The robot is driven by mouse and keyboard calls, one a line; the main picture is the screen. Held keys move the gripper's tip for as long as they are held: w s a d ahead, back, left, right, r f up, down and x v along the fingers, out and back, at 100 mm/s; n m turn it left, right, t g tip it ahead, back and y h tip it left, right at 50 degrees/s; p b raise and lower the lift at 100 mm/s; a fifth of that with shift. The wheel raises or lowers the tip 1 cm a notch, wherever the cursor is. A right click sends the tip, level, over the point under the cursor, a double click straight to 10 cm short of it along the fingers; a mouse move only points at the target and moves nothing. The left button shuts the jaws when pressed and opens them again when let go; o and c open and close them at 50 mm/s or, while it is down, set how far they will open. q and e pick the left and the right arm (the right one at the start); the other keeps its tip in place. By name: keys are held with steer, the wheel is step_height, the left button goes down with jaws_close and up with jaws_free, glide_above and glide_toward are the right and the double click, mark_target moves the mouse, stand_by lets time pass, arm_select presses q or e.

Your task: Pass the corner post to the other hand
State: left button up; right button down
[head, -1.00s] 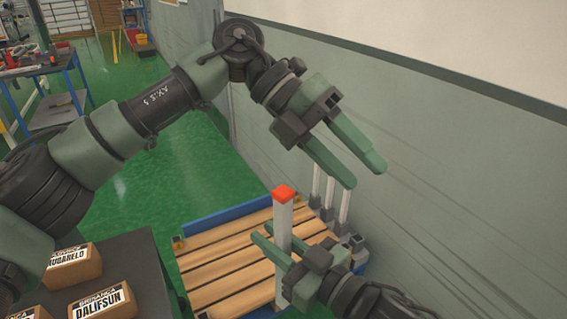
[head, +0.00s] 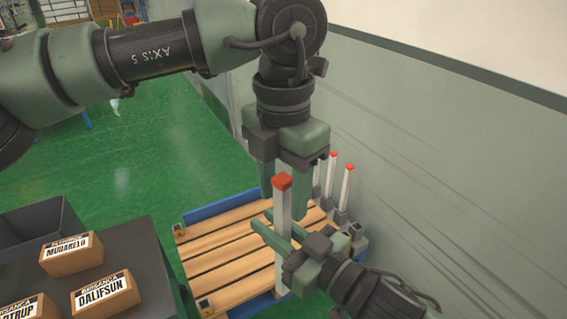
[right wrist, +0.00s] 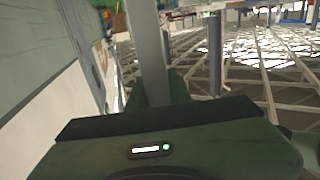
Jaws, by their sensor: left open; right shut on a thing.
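The corner post (head: 283,208) is a pale upright bar with a red top. My right gripper (head: 270,228) is shut on it around its middle and holds it over the slatted pallet. The post also shows as a grey bar between the fingers in the right wrist view (right wrist: 148,50). My left gripper (head: 286,198) points down from above, its open fingers at the post's upper part. One left finger shows left of the post and the other just right of it. I cannot tell whether they touch it.
The slatted wooden pallet (head: 215,252) with blue edges lies below. Two more red-topped posts (head: 346,185) stand at its far right corner, close to the grey wall (head: 430,170). Labelled boxes (head: 105,296) sit on a dark surface at lower left.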

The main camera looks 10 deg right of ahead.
mark_target(284, 216)
arm_select(q)
steer(key=shift+f, duration=2.55)
jaws_close()
arm_select(e)
steer(key=c, duration=1.2)
jaws_free()
steer(key=shift+f, duration=0.1)
